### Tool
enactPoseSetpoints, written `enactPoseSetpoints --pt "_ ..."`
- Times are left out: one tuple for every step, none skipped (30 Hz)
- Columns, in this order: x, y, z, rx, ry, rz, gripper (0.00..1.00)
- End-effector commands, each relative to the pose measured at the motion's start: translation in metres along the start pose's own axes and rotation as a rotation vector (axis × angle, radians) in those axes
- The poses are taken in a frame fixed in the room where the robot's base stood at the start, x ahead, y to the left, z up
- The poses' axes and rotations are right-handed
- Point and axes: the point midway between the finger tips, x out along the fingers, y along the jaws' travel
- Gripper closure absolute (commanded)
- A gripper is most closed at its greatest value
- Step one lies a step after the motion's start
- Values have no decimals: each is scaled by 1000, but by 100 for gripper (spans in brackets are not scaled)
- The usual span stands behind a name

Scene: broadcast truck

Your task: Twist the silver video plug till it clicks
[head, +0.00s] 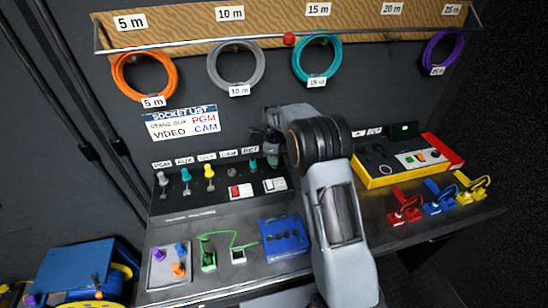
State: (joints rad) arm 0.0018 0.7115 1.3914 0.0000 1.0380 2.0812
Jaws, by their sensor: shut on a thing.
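My gripper (271,135) is at the right end of the black socket panel (178,204), partly hidden by my own wrist. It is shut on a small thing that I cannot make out. A grey-green piece shows just below the jaws, and I cannot tell whether it is held or part of the panel. A pale silver-grey plug (162,180) stands upright under the PGM label, well left of my gripper. I cannot tell whether it is the video plug. Blue (184,175), yellow (209,171) and teal (253,165) plugs stand in the same row.
A red switch (240,191) and a white switch (275,185) lie in front of the row. A blue box (284,238) and a grey plate of knobs (170,267) are nearer. A yellow-and-red box (407,161) is right of my arm. Cable coils hang above.

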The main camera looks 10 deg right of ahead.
Motion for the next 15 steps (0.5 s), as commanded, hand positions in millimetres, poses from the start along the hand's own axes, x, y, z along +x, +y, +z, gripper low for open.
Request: enactPoseSetpoints --pt "1 0 0 16 1 2 94" --pt "1 0 0 38 1 2 94" --pt "1 0 0 64 1 2 76" --pt "1 0 0 60 1 2 73" --pt "1 0 0 59 1 2 70" --pt "1 0 0 59 1 2 66" --pt "1 0 0 58 1 2 64" --pt "1 0 0 58 1 1 61" --pt "1 0 0 58 1 1 57" --pt "1 0 0 58 1 1 54" --pt "1 0 0 58 1 1 51" --pt "0 0 0 58 1 1 47" --pt "0 0 0 57 1 1 47" --pt "0 0 0 57 1 1 47" --pt "0 0 0 57 0 1 47"
